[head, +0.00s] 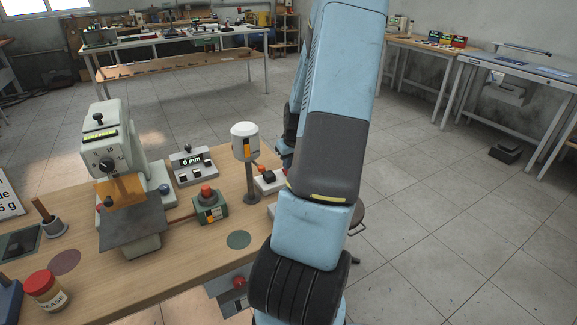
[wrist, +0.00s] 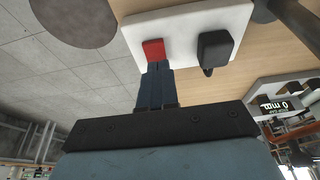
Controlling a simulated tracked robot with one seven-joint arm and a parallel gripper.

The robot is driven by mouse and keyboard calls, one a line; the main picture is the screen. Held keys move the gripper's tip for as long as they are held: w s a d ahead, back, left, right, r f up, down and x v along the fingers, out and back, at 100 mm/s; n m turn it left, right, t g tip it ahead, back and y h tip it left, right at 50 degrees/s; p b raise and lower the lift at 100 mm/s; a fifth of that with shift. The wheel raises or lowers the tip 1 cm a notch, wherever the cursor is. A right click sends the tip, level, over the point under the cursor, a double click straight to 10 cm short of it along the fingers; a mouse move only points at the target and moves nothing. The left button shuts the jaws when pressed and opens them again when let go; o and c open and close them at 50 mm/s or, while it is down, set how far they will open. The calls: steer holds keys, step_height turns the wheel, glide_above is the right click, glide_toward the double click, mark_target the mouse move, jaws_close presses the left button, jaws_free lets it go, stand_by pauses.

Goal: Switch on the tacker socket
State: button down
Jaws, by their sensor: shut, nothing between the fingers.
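The tacker socket is most likely the white block (wrist: 188,22) in the wrist view. It carries a red rocker switch (wrist: 153,49) and a black plug (wrist: 214,48) beside it. My gripper (wrist: 156,67) is shut and empty, its fingertips right at the edge of the red switch. I cannot tell whether they touch it or which way the rocker is tilted. In the head view the white socket block (head: 262,187) sits at the bench's right edge, partly hidden by my arm.
On the wooden bench (head: 190,262), a white post-mounted canister (head: 245,142) stands close to the socket.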

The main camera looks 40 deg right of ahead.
steer(key=v, duration=1.2)
steer(key=shift+s, duration=0.25)
steer(key=shift+w, duration=0.1)
steer(key=shift+w+r, duration=0.15)
steer(key=shift+w, duration=0.45)
steer(key=x, duration=1.4)
steer(key=shift+w+d, duration=0.15)
